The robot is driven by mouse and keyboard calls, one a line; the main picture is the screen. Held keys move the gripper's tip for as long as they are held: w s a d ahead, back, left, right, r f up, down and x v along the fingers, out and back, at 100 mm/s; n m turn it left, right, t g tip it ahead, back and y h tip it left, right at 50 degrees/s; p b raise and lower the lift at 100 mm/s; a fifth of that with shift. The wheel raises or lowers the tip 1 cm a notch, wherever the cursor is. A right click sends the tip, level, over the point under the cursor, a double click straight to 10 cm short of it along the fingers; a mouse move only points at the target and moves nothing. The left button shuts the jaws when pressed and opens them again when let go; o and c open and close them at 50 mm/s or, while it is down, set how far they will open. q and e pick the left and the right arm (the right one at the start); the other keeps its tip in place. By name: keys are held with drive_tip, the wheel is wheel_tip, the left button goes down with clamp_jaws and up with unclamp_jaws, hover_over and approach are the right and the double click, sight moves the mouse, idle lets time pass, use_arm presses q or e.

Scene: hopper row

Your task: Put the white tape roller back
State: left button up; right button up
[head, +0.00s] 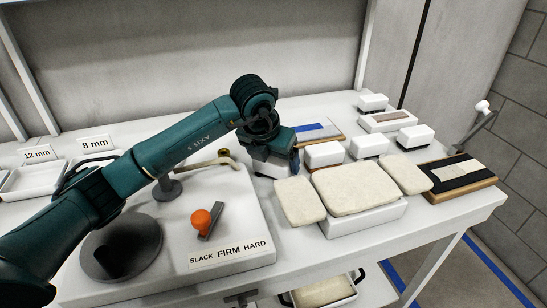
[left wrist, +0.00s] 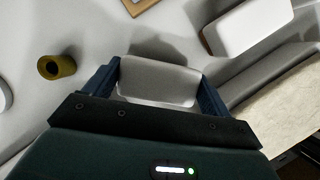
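My left gripper (left wrist: 162,88) has a finger against each side of a white block (left wrist: 158,80), which fills the gap between them. I take the block to be the tape roller, but its details do not show. In the head view my left gripper (head: 275,160) is low over the bench, right of the lever stand. It hides most of the block there. Similar small white blocks with dark undersides stand to the right, the nearest being a white block (head: 323,154). My right gripper is not in view.
A brass lever (head: 212,162) and an orange knob (head: 201,220) stand on the white base (head: 228,245) marked SLACK FIRM HARD. Cream pads (head: 355,188) lie to the right, by a dark-topped wooden board (head: 460,178). A blue-striped board (head: 315,130) is behind the gripper.

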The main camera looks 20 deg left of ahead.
use_arm(q)
drive_tip(key=o, duration=0.3)
drive_tip(key=shift+r+p, duration=0.3)
drive_tip(key=v, duration=1.1)
drive_tip(key=shift+s+a+r+b, duration=0.1)
drive_tip(key=shift+r+b, duration=0.2)
drive_tip(key=shift+r, duration=0.1)
